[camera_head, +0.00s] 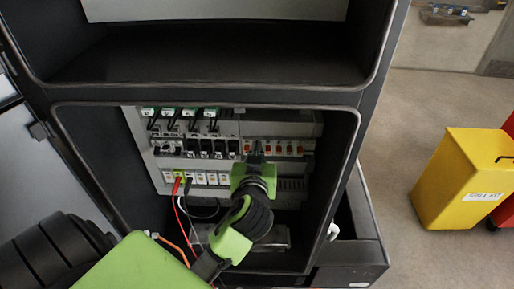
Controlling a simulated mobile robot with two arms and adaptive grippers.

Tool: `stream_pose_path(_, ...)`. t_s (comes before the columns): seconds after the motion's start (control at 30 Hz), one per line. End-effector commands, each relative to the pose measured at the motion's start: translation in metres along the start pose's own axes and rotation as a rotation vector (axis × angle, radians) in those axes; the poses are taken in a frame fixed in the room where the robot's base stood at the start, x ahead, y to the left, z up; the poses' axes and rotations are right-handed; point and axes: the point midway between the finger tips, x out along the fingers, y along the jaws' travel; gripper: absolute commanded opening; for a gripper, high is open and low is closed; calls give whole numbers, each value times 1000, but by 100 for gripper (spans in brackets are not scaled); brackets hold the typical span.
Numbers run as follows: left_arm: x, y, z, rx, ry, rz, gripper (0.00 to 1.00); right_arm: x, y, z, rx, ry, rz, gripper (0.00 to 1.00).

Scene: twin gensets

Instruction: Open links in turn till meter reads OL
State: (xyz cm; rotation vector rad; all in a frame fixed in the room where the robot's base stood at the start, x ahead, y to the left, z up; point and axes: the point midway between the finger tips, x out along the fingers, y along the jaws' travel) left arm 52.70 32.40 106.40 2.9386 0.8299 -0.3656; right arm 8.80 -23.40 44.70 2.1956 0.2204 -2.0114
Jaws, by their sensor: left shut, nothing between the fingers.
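A cabinet's lower bay holds a grey panel. A row of black links (205,147) runs across its middle, and several orange-red parts (286,148) continue the row to the right. My left gripper (256,149) is shut and empty, its tips at the row between the black and orange parts. I cannot tell whether it touches a link. A red probe (177,183) and a black probe (188,184) stand at the white terminals (205,179) below. The gripper hides part of the lower panel. I cannot make out a meter or its reading. My right gripper is out of view.
Green connectors (170,112) with black cables line the panel top. Red, black and orange leads hang near my left arm. The bay's side walls and upper shelf (210,68) enclose the space. A yellow spill kit bin (462,180) stands on the floor at right.

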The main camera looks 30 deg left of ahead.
Motion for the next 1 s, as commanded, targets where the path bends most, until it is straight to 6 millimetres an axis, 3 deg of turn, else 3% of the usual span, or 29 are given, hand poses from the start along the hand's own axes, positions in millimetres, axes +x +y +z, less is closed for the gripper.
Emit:
stream_pose_path(0.17, 0, 0, 1, 0, 0, 0, 0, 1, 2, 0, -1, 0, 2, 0)
stream_pose_path(0.43, 6, 0, 26, -2, -1, 0, 0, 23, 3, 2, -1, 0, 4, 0)
stream_pose_path(0.83, 6, 0, 25, 1, -9, 0, 0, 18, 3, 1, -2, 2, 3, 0)
stream_pose_path(1.0, 9, 1, 6, 0, -6, 0, 0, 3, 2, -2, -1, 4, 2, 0)
